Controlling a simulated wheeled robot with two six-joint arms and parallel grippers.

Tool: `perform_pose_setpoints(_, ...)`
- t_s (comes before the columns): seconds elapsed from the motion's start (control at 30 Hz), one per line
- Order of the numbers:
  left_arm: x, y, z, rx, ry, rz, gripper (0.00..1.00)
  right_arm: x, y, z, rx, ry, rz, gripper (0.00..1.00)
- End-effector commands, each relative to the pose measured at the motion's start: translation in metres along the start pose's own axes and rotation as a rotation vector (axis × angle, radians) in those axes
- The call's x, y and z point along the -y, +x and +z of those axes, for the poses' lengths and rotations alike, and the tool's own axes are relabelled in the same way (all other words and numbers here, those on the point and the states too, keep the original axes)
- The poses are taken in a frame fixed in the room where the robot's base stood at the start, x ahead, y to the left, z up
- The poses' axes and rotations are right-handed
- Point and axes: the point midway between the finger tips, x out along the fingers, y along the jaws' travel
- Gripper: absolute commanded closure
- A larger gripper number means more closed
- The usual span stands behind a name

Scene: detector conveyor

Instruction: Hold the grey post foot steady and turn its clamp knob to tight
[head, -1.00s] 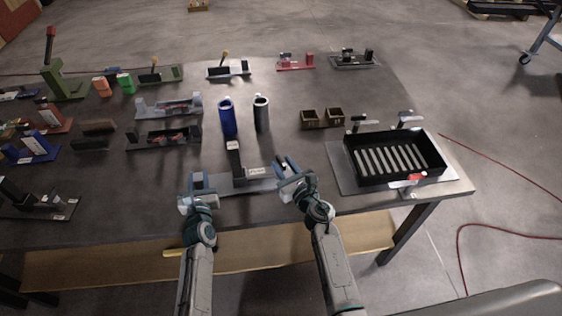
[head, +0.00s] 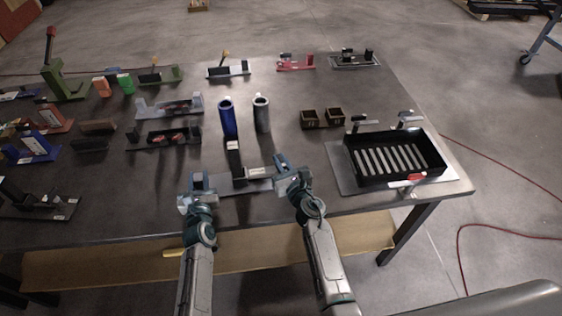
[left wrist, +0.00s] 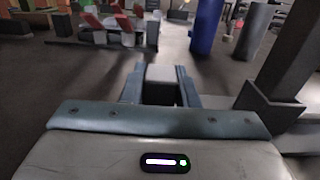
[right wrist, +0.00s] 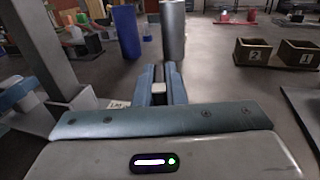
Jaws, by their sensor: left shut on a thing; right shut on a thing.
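The grey post foot (head: 248,187) lies near the table's front edge, with a dark upright post (head: 234,160) and a small white label. My left gripper (head: 198,180) is at its left end. In the left wrist view its fingers are shut on a pale grey block (left wrist: 161,74), apparently part of the foot. The foot's dark post (left wrist: 290,60) stands to the right there. My right gripper (head: 281,161) is at the foot's right end. In the right wrist view its fingers are shut on a small pale piece (right wrist: 158,88), apparently the clamp knob. The knob's marking cannot be read.
A blue cylinder (head: 228,118) and a grey cylinder (head: 262,115) stand behind the post. Two small brown bins (head: 321,119) are further back right. A black slotted tray (head: 436,154) on a plate is to the right. Several fixtures fill the table's left side.

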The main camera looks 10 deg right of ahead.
Motion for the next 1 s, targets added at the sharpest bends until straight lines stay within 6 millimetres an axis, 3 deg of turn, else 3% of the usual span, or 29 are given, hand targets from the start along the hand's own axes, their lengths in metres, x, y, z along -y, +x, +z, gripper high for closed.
perform_pose_setpoints(0.33, 0.0, 0.0, 0.001, 0.002, 0.0, 0.0, 1.0, 0.0, -0.001, -0.001, -0.004, 0.001, -0.033, 1.0)
perform_pose_setpoints(0.37, 0.0, 0.0, 0.001, 0.002, 0.0, 0.0, 1.0, -0.001, -0.001, -0.001, -0.004, 0.001, -0.033, 0.88)
perform_pose_setpoints(0.47, 0.0, 0.0, 0.001, 0.002, 0.0, 0.0, 1.0, 0.0, -0.001, -0.001, -0.004, 0.001, -0.033, 0.69)
perform_pose_setpoints(0.8, 0.0, 0.0, 0.001, 0.002, 0.0, 0.0, 1.0, 0.0, -0.003, -0.001, -0.003, 0.0, -0.033, 0.68)
perform_pose_setpoints(1.0, 0.0, 0.0, 0.001, 0.002, -0.001, 0.0, 1.0, -0.001, -0.029, -0.002, -0.005, 0.0, -0.035, 0.68)
